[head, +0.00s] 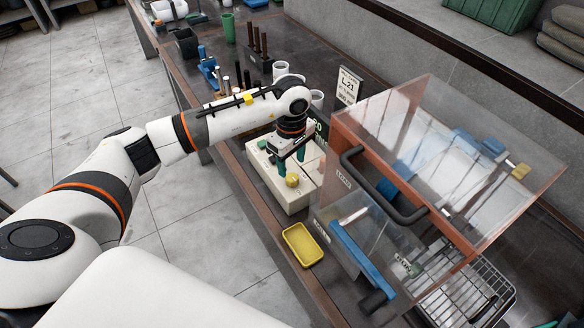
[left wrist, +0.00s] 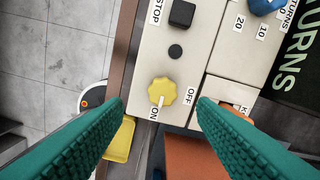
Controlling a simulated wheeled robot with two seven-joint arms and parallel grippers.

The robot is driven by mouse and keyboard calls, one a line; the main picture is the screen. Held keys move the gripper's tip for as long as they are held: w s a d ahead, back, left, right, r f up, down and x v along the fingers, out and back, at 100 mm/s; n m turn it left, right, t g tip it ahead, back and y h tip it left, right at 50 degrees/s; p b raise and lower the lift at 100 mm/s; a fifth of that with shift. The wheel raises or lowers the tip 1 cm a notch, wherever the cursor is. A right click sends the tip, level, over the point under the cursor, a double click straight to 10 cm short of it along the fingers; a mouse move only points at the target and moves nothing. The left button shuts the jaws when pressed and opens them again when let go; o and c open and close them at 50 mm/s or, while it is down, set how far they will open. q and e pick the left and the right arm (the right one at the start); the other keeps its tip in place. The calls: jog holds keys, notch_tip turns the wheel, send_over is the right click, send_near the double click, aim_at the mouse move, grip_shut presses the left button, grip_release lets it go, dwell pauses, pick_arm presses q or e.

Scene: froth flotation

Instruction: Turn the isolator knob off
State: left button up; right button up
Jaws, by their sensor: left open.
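The yellow isolator knob (head: 292,180) sits on top of a cream control box (head: 290,201) on the bench. In the left wrist view the knob (left wrist: 162,91) is round and scalloped, and its white pointer mark points towards the ON label (left wrist: 154,113). The OFF label (left wrist: 189,95) is to its right. My left gripper (head: 290,163) points down over the box, fingers open. In the left wrist view its green fingertips (left wrist: 161,103) are apart, one on each side of the knob, with nothing between them touching it. My right gripper is not in view.
A clear-walled cabinet (head: 421,75) with a dark handle (head: 370,190) stands close to the right of the box. A yellow tray (head: 303,244) lies at the bench's front edge. Cups and bottles stand behind my arm. A sign (head: 347,86) stands behind the box.

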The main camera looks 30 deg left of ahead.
aim_at(292, 177)
pick_arm(q)
jog(key=f, duration=0.2)
jog(key=f+p, duration=0.1)
jog(key=f, duration=0.1)
jog(key=shift+w+f, duration=0.2)
jog(key=shift+f, duration=0.05)
jog(key=shift+f+p, duration=0.4)
jog(key=shift+f, duration=0.3)
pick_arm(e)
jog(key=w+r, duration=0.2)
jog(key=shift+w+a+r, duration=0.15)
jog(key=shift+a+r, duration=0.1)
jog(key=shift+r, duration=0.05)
pick_arm(q)
jog(key=shift+c, duration=0.7)
jog(key=c, duration=0.8)
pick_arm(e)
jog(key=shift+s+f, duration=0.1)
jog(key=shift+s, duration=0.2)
